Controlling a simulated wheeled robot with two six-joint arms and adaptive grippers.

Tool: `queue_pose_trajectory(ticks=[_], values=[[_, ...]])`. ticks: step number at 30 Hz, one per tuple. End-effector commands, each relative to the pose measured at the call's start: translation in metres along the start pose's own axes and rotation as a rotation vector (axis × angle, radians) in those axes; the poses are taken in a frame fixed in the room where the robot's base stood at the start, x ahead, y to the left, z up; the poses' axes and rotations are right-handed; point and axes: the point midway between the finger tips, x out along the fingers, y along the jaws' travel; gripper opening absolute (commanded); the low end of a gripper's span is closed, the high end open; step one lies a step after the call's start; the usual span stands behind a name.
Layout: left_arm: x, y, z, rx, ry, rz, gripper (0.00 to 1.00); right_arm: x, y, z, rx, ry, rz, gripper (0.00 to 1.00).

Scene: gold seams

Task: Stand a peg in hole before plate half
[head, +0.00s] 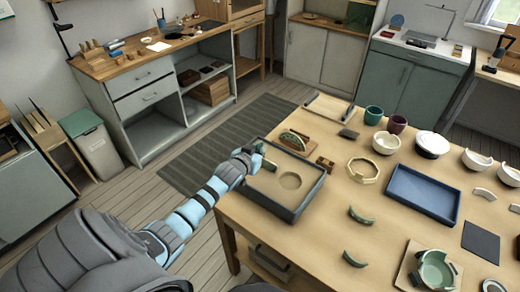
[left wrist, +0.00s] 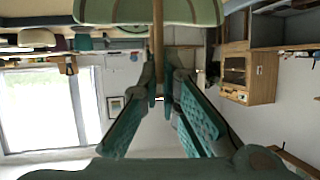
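My left gripper (head: 266,164) is over the left far part of a dark-framed tray (head: 312,196) with a tan inside and a round hollow. In the left wrist view the gripper (left wrist: 162,95) is closed around a thin wooden peg (left wrist: 158,45), which runs between its fingertips. A striped green plate half (head: 294,138) stands at the tray's far side, against a wooden piece. It also fills the top of the left wrist view (left wrist: 125,12), close to the peg. The peg holes are too small to make out. My right gripper is not in view.
A small brown block (head: 325,163) stands right of the tray. A blue tray (head: 422,194), a wooden ring (head: 363,170), green curved shards (head: 361,215), cups (head: 373,115) and bowls (head: 386,142) take up the table. Bare tabletop shows at the front.

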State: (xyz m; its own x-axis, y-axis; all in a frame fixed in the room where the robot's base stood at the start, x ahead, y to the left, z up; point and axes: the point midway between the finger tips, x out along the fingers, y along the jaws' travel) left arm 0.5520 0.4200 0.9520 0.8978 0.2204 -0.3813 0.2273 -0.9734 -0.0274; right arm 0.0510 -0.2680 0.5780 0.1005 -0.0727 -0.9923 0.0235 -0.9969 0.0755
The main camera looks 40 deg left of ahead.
Motion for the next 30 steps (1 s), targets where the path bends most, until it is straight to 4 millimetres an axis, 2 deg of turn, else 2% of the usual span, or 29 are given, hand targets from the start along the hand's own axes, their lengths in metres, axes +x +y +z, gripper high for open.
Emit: queue_pose_trajectory(ticks=[30], values=[[0.005, 0.0, 0.013, 0.0, -0.001, 0.0, 0.0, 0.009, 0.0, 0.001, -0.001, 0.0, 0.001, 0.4]])
